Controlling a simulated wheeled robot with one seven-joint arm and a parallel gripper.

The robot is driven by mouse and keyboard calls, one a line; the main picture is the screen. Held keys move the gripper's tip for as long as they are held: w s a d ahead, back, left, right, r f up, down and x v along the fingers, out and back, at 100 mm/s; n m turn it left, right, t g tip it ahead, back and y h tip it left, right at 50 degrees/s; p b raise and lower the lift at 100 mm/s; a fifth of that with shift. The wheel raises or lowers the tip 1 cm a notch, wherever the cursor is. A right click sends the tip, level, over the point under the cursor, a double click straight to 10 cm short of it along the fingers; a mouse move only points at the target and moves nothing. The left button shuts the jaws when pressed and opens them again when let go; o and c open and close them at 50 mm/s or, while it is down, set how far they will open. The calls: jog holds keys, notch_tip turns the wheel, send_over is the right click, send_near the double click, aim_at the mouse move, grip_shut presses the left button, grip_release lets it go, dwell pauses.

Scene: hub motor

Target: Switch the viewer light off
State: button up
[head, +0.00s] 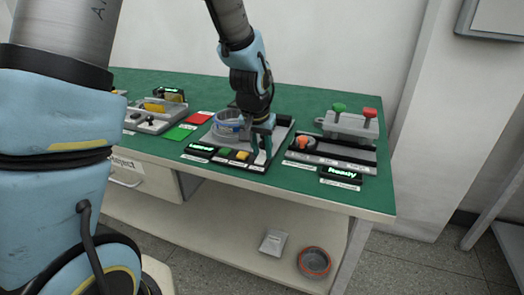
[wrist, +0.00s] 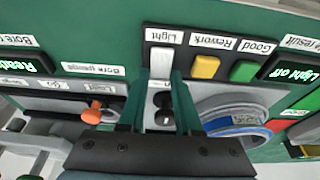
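The viewer's light switch is a pale rocker (wrist: 161,62) under a label reading "Light", on a black panel. A small display (wrist: 295,74) at the right end of that panel reads "Light off"; it also shows in the head view (head: 200,148), too small to read surely. My gripper (wrist: 161,78) points down over the panel, its two teal fingers apart, one on each side of the switch's near end. I cannot tell whether they touch it.
A yellow button (wrist: 205,67) and a green button (wrist: 244,71) sit beside the switch. A ringed part with blue windings (wrist: 238,118) and a black knob (wrist: 162,100) stand close to the fingers. A fixture with an orange knob (head: 305,143) lies to the right.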

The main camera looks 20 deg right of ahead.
jog(key=o, duration=0.4)
jog(key=shift+o, duration=0.2)
jog(key=v, duration=1.1)
jog(key=shift+b, duration=0.3)
jog(key=shift+d, duration=0.1)
jog(key=s+a+f+n+y+p, duration=0.1)
jog(key=a+n+p, duration=0.3)
jog(key=a, duration=2.4)
jog(key=s+n+y, duration=0.1)
jog(key=n, duration=0.2)
jog(key=shift+a+f+g, duration=0.2)
jog(key=shift+f+g, duration=0.05)
jog(key=shift+g, duration=0.15)
